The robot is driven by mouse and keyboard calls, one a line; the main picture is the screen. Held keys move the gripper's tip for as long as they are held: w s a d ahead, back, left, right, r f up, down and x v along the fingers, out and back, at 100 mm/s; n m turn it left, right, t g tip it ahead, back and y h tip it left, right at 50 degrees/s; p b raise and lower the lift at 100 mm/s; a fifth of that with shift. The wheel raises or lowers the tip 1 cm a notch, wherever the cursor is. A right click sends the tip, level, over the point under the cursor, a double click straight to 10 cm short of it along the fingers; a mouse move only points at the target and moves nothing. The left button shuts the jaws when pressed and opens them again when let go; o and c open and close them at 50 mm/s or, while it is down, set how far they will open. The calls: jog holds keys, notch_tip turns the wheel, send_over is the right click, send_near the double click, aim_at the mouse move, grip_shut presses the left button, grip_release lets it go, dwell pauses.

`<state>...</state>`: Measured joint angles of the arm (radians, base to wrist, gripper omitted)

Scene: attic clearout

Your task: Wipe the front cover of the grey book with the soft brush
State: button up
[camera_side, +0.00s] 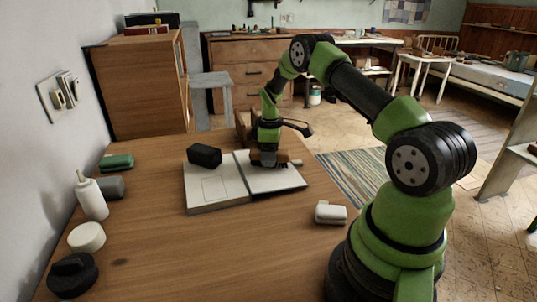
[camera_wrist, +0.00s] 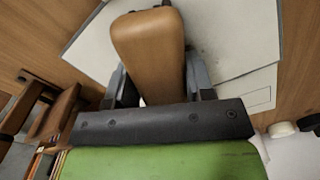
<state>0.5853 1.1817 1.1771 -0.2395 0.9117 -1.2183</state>
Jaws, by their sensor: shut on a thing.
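The book (camera_side: 216,189) lies open and flat on the wooden table in the side view, pale grey-white faces up, with a dark line between its halves. A rectangular outline shows on its left half. It also shows in the wrist view (camera_wrist: 245,35) beyond my fingers. My gripper (camera_side: 268,158) is over the book's far middle, pointing down. In the wrist view my gripper (camera_wrist: 157,82) is shut on the brush, a rounded brown wooden block (camera_wrist: 150,45). The bristles are hidden, so I cannot tell whether they touch the book.
A black block (camera_side: 204,155) is at the book's far left edge. A small white block (camera_side: 330,213) lies near the table's right edge. A white bottle (camera_side: 91,197), grey cylinder (camera_side: 110,187), green item (camera_side: 116,161), white round item (camera_side: 86,237) and black item (camera_side: 72,275) line the left.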

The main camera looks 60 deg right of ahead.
jog(key=shift+s+d, duration=0.95)
jog(key=shift+r, duration=2.95)
